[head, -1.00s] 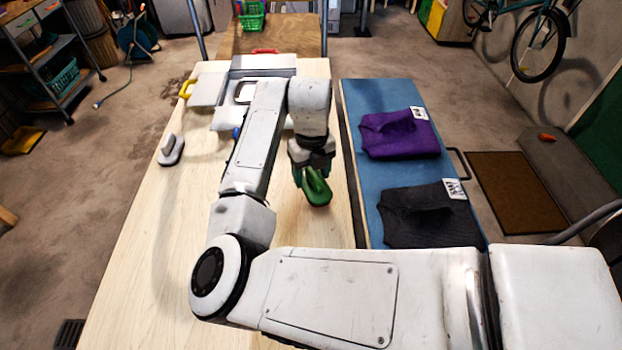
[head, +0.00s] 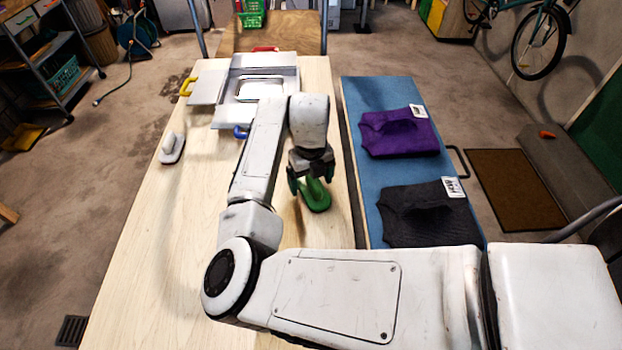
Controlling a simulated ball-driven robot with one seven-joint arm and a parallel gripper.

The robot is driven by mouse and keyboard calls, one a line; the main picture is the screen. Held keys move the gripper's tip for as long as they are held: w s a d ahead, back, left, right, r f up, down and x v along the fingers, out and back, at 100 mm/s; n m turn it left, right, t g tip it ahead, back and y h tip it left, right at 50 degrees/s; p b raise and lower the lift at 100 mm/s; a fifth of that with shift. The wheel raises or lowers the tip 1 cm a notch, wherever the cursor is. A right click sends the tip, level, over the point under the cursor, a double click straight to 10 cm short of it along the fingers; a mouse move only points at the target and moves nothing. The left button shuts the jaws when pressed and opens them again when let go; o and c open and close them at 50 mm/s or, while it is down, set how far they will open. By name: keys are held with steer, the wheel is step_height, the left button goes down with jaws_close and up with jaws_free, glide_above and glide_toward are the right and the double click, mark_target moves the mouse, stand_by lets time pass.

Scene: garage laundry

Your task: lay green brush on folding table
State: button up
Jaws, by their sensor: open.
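The green brush (head: 317,197) is at the right part of the pale wooden folding table (head: 185,235), below my gripper. It appears to rest on the tabletop. My gripper (head: 311,184) points down over the brush, its fingers spread to either side of the brush's handle. The fingers look apart from the handle, though the far side is partly hidden by my wrist.
To the right, a blue board (head: 373,95) bears a folded purple garment (head: 400,140) and a dark one (head: 428,220).

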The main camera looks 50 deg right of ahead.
steer(key=shift+r, duration=0.1)
step_height(320, 180, up, 12)
steer(key=b, duration=0.1)
steer(key=shift+b, duration=0.35)
steer(key=shift+r, duration=0.1)
stand_by(0.5)
